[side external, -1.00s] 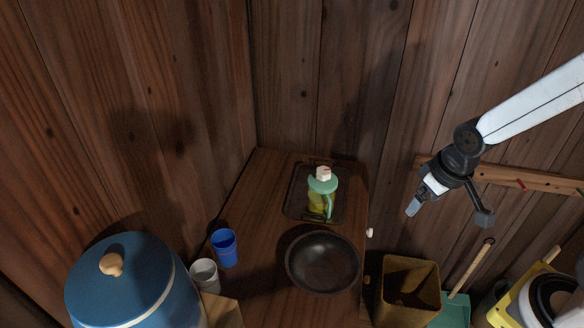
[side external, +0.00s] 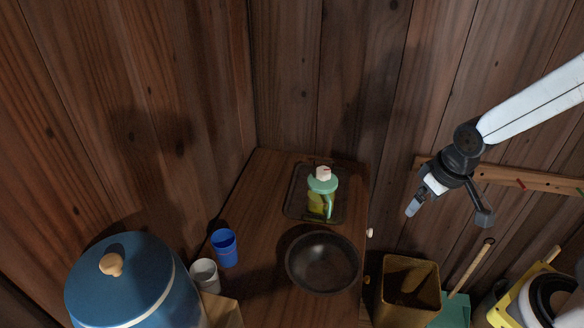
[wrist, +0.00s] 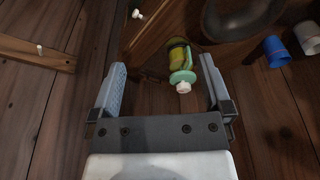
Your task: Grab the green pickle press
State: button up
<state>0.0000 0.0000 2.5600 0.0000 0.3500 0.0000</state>
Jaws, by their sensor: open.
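The green pickle press (side external: 322,187) stands upright on a dark tray (side external: 298,205) at the back of the wooden cabinet top. It has a green lid and handle, a pale knob and a yellowish see-through body. My gripper (side external: 412,208) is in the air to the right of the press, apart from it, beyond the cabinet's right edge. In the wrist view my gripper (wrist: 163,85) is open and empty, its two fingers spread. The press (wrist: 182,75) shows beyond the fingers, nearer the right one.
A dark round bowl (side external: 322,263) sits in front of the tray. A blue cup (side external: 224,248), a white cup (side external: 205,275) and a large blue lidded pot (side external: 130,285) stand at the left. A wall rail (side external: 510,179) is behind my gripper; a brown bin (side external: 407,290) is below.

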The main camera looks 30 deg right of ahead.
jog(key=shift+w, duration=0.1)
jog(key=n+t+y, duration=0.4)
jog(key=n+t, duration=0.2)
jog(key=t, duration=0.1)
send_near(326, 171)
jog(key=w+d, duration=0.3)
jog(key=w, duration=0.1)
jog(key=shift+a+f+n+g+y, duration=0.1)
jog(key=shift+a+f+n+y, duration=0.3)
jog(key=shift+f+n+y, duration=0.5)
jog(key=shift+a+f+n+g+y, duration=0.1)
jog(key=shift+a+f+n+y, duration=0.3)
jog(key=shift+y, duration=0.75)
jog(key=shift+a+f+n+g+y, duration=0.1)
jog(key=shift+a+f+n+y, duration=0.25)
jog(key=shift+f+n+y, duration=0.55)
jog(key=shift+w+r+m, duration=0.1)
jog(key=shift+m, duration=0.2)
jog(key=shift+x, duration=1.25)
jog(key=shift+a, duration=0.1)
